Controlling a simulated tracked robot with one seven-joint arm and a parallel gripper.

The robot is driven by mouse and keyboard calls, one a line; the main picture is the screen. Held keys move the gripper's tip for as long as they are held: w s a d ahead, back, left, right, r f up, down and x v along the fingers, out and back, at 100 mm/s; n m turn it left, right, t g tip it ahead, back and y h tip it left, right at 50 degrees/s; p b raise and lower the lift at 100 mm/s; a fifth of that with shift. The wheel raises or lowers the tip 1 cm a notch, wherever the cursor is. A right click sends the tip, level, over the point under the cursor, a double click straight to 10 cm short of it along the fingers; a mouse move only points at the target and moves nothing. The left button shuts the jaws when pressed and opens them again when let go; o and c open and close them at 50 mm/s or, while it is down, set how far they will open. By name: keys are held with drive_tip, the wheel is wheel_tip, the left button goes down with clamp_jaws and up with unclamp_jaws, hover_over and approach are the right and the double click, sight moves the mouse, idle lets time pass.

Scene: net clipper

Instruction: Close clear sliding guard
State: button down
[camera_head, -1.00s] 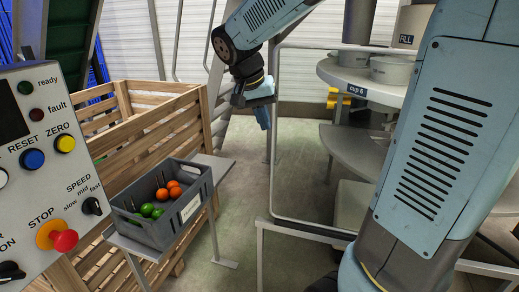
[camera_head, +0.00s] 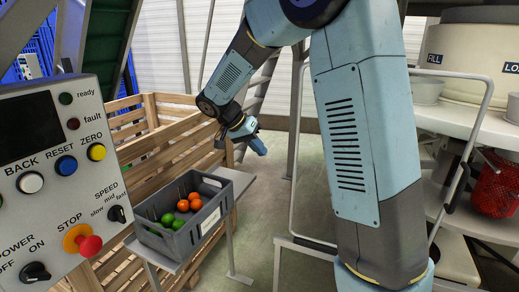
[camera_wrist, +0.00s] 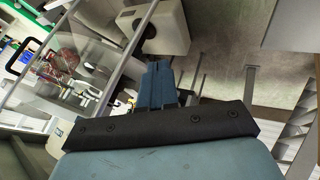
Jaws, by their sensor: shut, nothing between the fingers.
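The clear sliding guard shows as a thin grey-framed see-through pane (camera_wrist: 118,68) across the upper left of the wrist view. A black handle (camera_wrist: 27,54) shows near its left side. In the head view a rounded grey frame (camera_head: 470,140), seemingly the guard's, stands in front of the round machine at right; my arm hides much of it. My gripper (camera_head: 258,148) hangs in the air right of the wooden crate, left of the frame. It is shut and empty, and its blue fingers (camera_wrist: 157,78) show apart from the pane.
A control panel (camera_head: 40,185) with buttons stands at left. A grey bin (camera_head: 170,240) of orange and green balls rests on a stand by the wooden crate (camera_head: 160,130). The round machine (camera_head: 470,125) carries cups and a red net. Floor between crate and machine is clear.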

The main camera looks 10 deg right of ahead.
drive_tip(key=s+d+f, duration=0.2)
drive_tip(key=d+f, duration=0.3)
drive_tip(key=d, duration=0.2)
drive_tip(key=shift+d+f, duration=0.3)
drive_tip(key=shift+f, duration=0.1)
drive_tip(key=shift+s, duration=0.1)
